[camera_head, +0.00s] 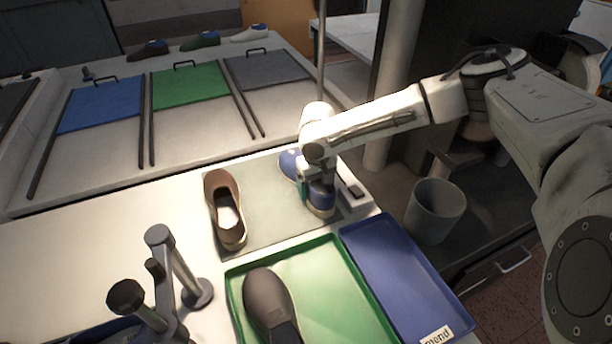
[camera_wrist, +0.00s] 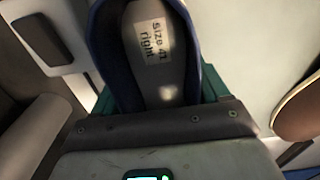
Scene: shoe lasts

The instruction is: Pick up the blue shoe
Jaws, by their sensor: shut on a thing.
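The blue shoe (camera_head: 292,165) lies on the grey mat (camera_head: 262,199), partly hidden behind my wrist. My gripper (camera_head: 309,185) is over its near part and shut on it. In the wrist view the blue shoe (camera_wrist: 97,47) fills the middle, with a label reading "size 41 right" on its insole. Teal parts of my gripper (camera_wrist: 158,92) show on both sides of the shoe. I cannot tell whether the shoe is lifted clear of the mat.
A brown shoe (camera_head: 220,189) lies left on the mat. Nearer are a green tray (camera_head: 335,285) holding a dark shoe (camera_head: 266,296) and an empty blue tray (camera_head: 396,272) labelled "mend". A metal stand (camera_head: 186,268) is at front left; a grey bin (camera_head: 436,210) is right.

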